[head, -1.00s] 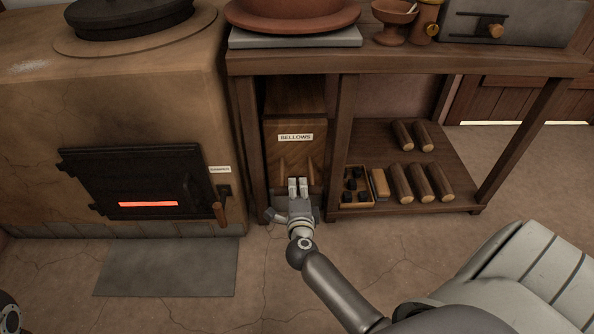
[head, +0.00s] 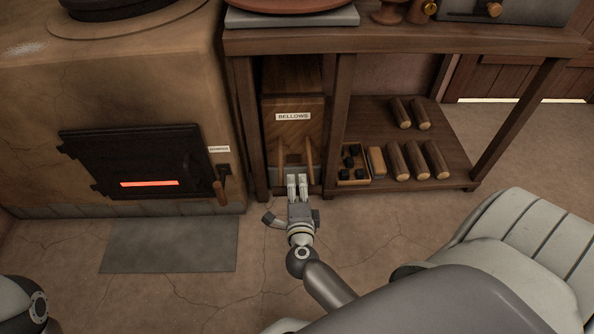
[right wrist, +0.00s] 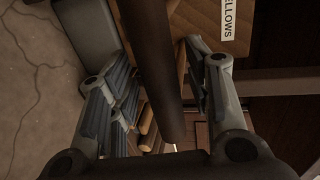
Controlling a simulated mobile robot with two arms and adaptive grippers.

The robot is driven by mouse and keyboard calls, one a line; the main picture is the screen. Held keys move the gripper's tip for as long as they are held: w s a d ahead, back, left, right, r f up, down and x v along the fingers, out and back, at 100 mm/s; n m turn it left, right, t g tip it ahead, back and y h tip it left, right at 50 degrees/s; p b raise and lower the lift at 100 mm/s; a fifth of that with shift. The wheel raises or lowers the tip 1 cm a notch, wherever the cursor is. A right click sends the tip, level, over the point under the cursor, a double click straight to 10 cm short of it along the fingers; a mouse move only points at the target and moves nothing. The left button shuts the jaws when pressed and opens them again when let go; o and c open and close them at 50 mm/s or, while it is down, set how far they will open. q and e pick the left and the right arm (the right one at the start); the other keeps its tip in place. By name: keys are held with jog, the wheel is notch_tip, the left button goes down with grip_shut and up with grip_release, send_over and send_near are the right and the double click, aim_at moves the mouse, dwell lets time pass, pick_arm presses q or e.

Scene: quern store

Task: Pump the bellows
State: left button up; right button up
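The bellows (head: 293,100) is a wooden box with a "BELLOWS" label, set in the left bay under the table. Two wooden handles, a left one (head: 282,151) and a right one (head: 310,152), stick out from its lower front. My right gripper (head: 297,180) is at the handles' near ends, its fingers a little apart. In the right wrist view its fingers (right wrist: 160,85) stand apart, and a dark wooden bar (right wrist: 150,55), apparently a handle, runs between them in the picture. I cannot tell whether they touch it. My left gripper is out of view.
A clay oven (head: 120,75) with a black door and red glow stands left, with a wooden lever (head: 220,189) beside it. The table's lower shelf (head: 380,115) right of the bellows holds several logs (head: 435,158) and a box of dark lumps (head: 352,176).

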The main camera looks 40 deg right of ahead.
jog(key=shift+s, duration=0.1)
jog(key=v, duration=1.2)
jog(key=shift+r, duration=0.1)
